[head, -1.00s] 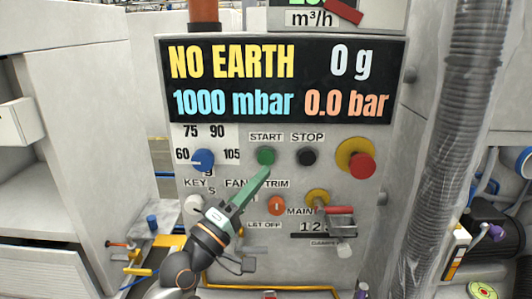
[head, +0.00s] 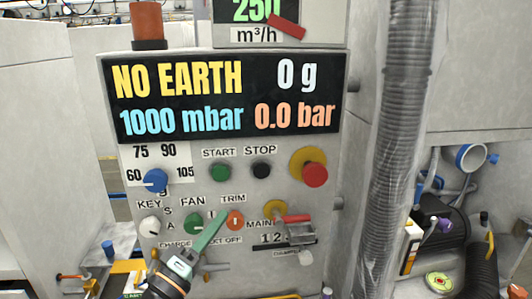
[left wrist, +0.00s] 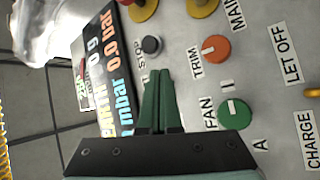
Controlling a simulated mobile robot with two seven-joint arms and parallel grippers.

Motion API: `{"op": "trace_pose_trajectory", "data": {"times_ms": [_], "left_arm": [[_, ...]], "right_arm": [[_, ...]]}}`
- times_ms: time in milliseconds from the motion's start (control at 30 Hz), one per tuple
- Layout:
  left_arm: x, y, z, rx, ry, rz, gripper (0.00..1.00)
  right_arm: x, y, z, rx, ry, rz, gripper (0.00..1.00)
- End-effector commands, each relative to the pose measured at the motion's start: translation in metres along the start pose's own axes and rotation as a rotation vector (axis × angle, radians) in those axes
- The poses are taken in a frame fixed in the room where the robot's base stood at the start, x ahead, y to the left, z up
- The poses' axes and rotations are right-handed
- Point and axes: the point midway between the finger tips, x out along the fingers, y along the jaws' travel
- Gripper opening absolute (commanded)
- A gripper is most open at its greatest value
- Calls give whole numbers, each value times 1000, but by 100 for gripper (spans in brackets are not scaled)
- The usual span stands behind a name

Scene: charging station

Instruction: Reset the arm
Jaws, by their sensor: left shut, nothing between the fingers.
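My left gripper (head: 224,215) is shut and empty, its green fingers pointing up and right in front of the grey control panel (head: 325,185). In the head view its tips lie between the green FAN knob (head: 193,222) and the orange TRIM knob (head: 235,219), below the green START button (head: 221,172) and the black STOP button (head: 261,170). In the left wrist view the shut fingers (left wrist: 158,75) point toward the panel, with the STOP button (left wrist: 151,45) just beyond the tips; the START button is not visible there. My right gripper is not in view.
The display (head: 225,95) reads NO EARTH, 0 g, 1000 mbar, 0.0 bar. A red button on a yellow base (head: 315,175), a blue dial (head: 155,181) and a red-handled lever (head: 292,218) stick out of the panel. A ribbed hose (head: 395,130) hangs at right.

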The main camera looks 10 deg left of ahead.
Motion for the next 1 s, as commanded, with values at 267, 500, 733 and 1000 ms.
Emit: {"op": "trace_pose_trajectory", "data": {"times_ms": [267,500,733,1000], "left_arm": [[-112,-152,96,423,-231,-421,0],[-246,-227,170,754,-574,-662,0],[-322,-246,202,911,-790,-734,0],[-332,-248,206,933,-819,-740,0]], "right_arm": [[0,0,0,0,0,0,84],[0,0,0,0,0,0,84],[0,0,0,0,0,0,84],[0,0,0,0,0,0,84]]}}
